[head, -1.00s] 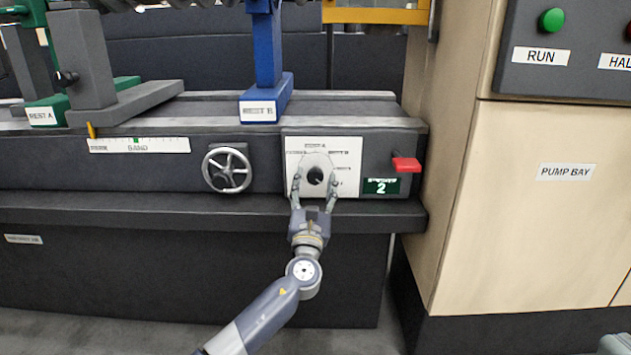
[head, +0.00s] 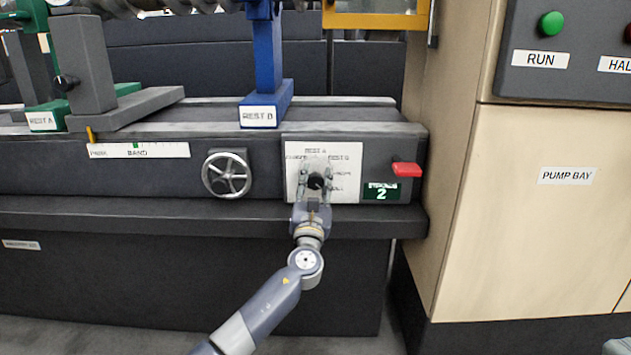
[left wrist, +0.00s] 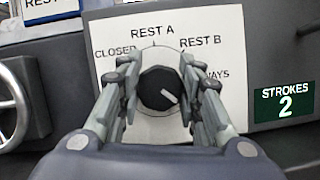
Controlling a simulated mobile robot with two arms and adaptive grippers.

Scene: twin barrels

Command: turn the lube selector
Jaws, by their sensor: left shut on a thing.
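The lube selector is a round black knob (left wrist: 159,88) with a white pointer mark, on a white label plate (left wrist: 112,50). The mark points to the lower right in the left wrist view. The plate reads REST A at the top, CLOSED at the left and REST B at the upper right; a label at the right is partly hidden by a finger. My left gripper (head: 316,178) is shut on the knob, one finger on each side.
A spoked handwheel (head: 227,175) sits left of the plate. A red lever (head: 407,169) and a STROKES 2 display (head: 381,191) are to its right. A dark ledge (head: 200,217) runs below. The beige pump bay cabinet (head: 540,220) stands at the right.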

